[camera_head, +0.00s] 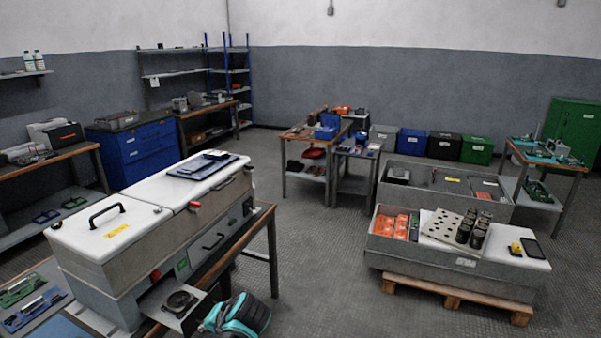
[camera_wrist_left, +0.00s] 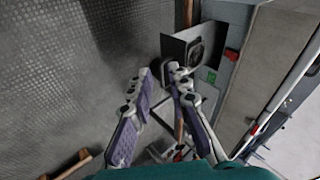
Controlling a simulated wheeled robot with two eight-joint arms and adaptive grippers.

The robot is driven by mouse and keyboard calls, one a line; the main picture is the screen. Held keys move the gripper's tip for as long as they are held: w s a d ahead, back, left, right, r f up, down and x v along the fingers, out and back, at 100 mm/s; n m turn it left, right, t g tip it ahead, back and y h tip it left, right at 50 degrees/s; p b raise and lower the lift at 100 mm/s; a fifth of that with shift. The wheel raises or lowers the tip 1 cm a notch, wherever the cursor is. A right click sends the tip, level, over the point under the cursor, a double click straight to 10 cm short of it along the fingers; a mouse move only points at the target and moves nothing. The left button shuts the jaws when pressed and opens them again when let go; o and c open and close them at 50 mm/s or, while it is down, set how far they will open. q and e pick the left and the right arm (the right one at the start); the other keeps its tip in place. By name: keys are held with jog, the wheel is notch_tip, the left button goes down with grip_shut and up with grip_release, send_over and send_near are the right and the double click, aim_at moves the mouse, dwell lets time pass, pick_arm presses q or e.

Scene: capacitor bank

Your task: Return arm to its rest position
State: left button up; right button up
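My left arm's teal and black wrist part (camera_head: 238,316) shows at the bottom of the head view, beside the front of the long grey cabinet (camera_head: 150,238). Its fingers cannot be made out there. In the left wrist view my left gripper (camera_wrist_left: 158,72) has its two purple-padded fingers apart, with nothing between them. Beyond the fingertips is a small metal plate (camera_wrist_left: 175,48) with a dark round part (camera_wrist_left: 196,53), on the cabinet's side. The plate also shows in the head view (camera_head: 165,316), left of my arm. My right arm and gripper are not in view.
A wooden-edged bench (camera_head: 230,245) runs beneath the cabinet. The floor (camera_head: 310,260) right of it is clear up to a grey crate (camera_head: 385,253) on a wooden pallet (camera_head: 453,301). Small tables and coloured bins stand farther back.

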pick_arm(q)
jog(key=s+d+n+t+h, duration=0.1)
jog(key=s+d+h, duration=0.1)
jog(key=s, duration=0.6)
jog(key=s+d+r+n+t+h, duration=0.1)
jog(key=s+h, duration=0.3)
jog(key=s, duration=0.4)
jog(key=shift+s+d+n, duration=0.2)
jog(key=shift+d+n, duration=0.45)
jog(key=shift+n, duration=0.15)
